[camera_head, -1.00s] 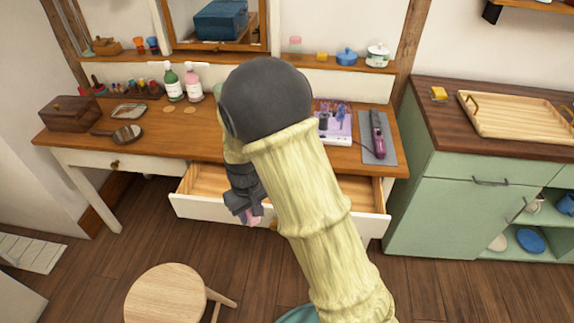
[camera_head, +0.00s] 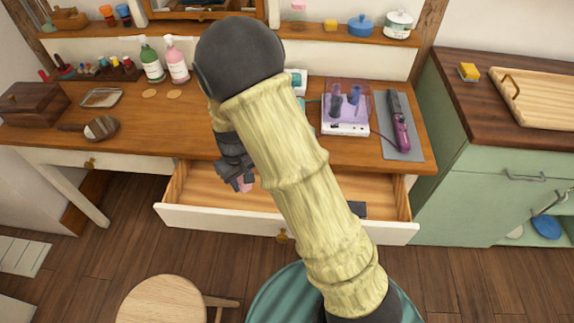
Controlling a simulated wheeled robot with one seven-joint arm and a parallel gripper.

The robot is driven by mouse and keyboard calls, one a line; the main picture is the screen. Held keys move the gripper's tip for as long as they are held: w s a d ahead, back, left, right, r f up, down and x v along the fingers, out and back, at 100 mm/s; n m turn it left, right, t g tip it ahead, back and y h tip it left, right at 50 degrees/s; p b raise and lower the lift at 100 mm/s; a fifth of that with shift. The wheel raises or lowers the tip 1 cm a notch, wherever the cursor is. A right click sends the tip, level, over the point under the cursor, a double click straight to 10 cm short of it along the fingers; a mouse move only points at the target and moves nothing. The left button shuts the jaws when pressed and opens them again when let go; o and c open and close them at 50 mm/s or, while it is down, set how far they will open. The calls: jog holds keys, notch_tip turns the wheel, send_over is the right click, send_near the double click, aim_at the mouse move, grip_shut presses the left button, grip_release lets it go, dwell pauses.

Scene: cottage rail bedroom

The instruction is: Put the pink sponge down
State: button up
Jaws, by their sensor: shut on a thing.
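The pink sponge (camera_head: 244,187) shows as a small pink patch between the fingers of my gripper (camera_head: 240,183). My gripper is shut on it, pointing down over the open drawer (camera_head: 195,188) of the wooden dressing table (camera_head: 215,150). My arm hides much of the sponge and the middle of the drawer. The visible left part of the drawer is bare wood. A dark flat item (camera_head: 357,209) lies in the drawer's right part. I cannot tell whether the sponge touches the drawer floor.
On the tabletop are a green bottle (camera_head: 151,62), a pink bottle (camera_head: 176,60), a hairbrush (camera_head: 101,128), a purple-and-white device (camera_head: 346,110) and a hair tool on a grey mat (camera_head: 399,125). A round stool (camera_head: 162,300) stands in front. A green cabinet (camera_head: 490,190) is at right.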

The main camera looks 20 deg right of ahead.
jog(key=shift+d, duration=0.15)
send_over(248, 205)
jog(key=shift+w+f+b, duration=0.1)
jog(key=shift+f+b, duration=0.3)
jog(key=shift+f, duration=2.75)
jog(key=shift+f+b, duration=0.3)
jog(key=shift+f, duration=1.6)
jog(key=shift+f, duration=0.2)
jog(key=o, duration=0.9)
jog(key=shift+r, duration=0.1)
